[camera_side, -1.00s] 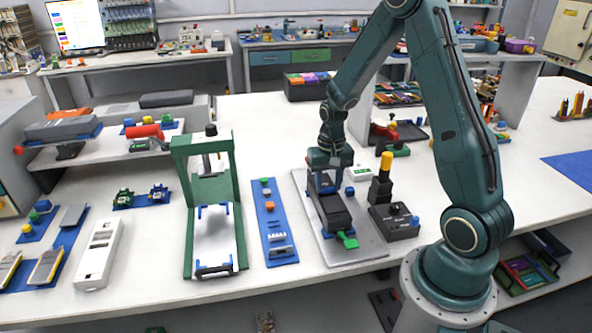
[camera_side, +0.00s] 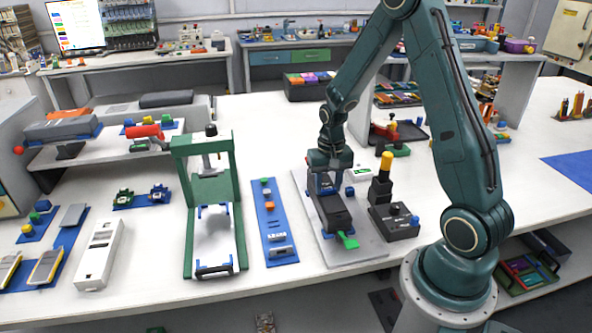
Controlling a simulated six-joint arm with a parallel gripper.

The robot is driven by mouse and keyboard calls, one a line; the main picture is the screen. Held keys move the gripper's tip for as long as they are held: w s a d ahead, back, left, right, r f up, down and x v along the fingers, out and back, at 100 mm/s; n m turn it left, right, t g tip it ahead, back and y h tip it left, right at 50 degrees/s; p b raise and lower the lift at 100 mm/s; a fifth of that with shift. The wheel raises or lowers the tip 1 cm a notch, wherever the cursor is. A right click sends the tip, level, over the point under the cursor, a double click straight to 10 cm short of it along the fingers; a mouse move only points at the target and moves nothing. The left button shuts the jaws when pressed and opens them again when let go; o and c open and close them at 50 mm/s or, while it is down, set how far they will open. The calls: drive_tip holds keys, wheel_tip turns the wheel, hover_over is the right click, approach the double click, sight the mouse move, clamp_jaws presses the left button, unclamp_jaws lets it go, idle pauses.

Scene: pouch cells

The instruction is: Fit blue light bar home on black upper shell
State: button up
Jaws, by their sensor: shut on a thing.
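The black upper shell (camera_side: 333,217) lies lengthwise on a grey plate (camera_side: 357,250), with a green piece (camera_side: 348,240) at its near end. My gripper (camera_side: 325,186) points down over the far end of the shell. It is shut on the blue light bar (camera_side: 323,185), of which only a little blue shows between and beside the fingers. The bar is at or just above the shell's far end; I cannot tell whether it touches or is seated.
A dark block fixture with an orange-topped post (camera_side: 386,165) stands close on the right. A blue strip with small parts (camera_side: 272,215) and a green press frame (camera_side: 181,200) stand on the left. A small white box (camera_side: 361,173) lies behind.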

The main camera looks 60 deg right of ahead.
drive_tip(key=shift+f, duration=0.2)
drive_tip(key=o, duration=1)
drive_tip(key=shift+r, duration=0.15)
wheel_tip(320, 180, up, 14)
drive_tip(key=shift+f, duration=0.2)
idle(0.6)
